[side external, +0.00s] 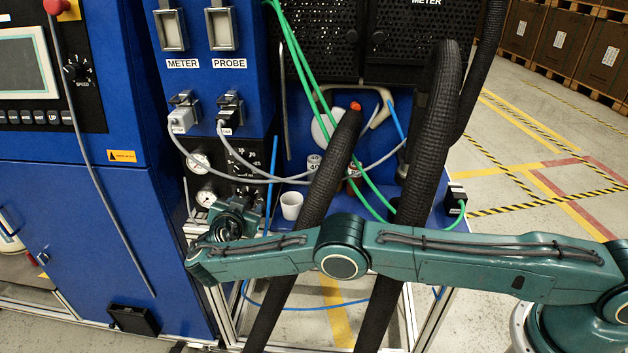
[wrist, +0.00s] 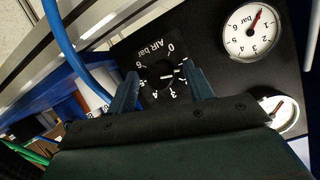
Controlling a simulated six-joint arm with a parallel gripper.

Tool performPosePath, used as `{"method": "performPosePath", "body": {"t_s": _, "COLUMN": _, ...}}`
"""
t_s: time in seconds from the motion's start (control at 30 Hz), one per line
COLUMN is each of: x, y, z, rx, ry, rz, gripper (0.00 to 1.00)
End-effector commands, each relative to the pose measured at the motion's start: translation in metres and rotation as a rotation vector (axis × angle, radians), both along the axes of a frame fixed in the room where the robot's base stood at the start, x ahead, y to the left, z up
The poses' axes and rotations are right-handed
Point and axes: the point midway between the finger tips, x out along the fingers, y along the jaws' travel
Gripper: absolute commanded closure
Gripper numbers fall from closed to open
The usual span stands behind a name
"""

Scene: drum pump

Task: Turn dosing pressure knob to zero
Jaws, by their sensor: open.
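A black dial knob (wrist: 166,76) with a white pointer mark shows in the wrist view, on a plate lettered "AIR bar" with numbers from 0 to 6. Its pointer is turned away from the 0, toward the right of the picture. I see no "dosing" lettering. My gripper (wrist: 161,90) is open, with one finger on each side of this knob. Whether the fingers touch it I cannot tell. In the side external view my gripper (side external: 246,200) is at the lower part of the black panel and hides the lower knob. An upper knob (side external: 240,160) shows there.
Two white round gauges, an upper (side external: 199,161) and a lower (side external: 206,196), sit left of the knobs. Grey cables and green hoses (side external: 306,88) cross nearby. Thick black hoses (side external: 325,185) stand right of my gripper. A white cup (side external: 291,206) stands on the blue shelf.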

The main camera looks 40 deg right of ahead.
Motion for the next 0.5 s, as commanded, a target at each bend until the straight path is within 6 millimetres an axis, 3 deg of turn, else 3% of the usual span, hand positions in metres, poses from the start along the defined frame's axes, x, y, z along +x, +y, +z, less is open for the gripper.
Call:
{"method": "performPosePath", "body": {"t_s": 0.27, "x": -0.006, "y": 0.007, "z": 0.004, "rx": 0.001, "ry": 0.0, "rz": 0.002, "gripper": 0.49}}
{"method": "performPosePath", "body": {"t_s": 0.5, "x": -0.023, "y": 0.024, "z": 0.014, "rx": 0.0, "ry": 0.0, "rz": 0.004, "gripper": 0.49}}
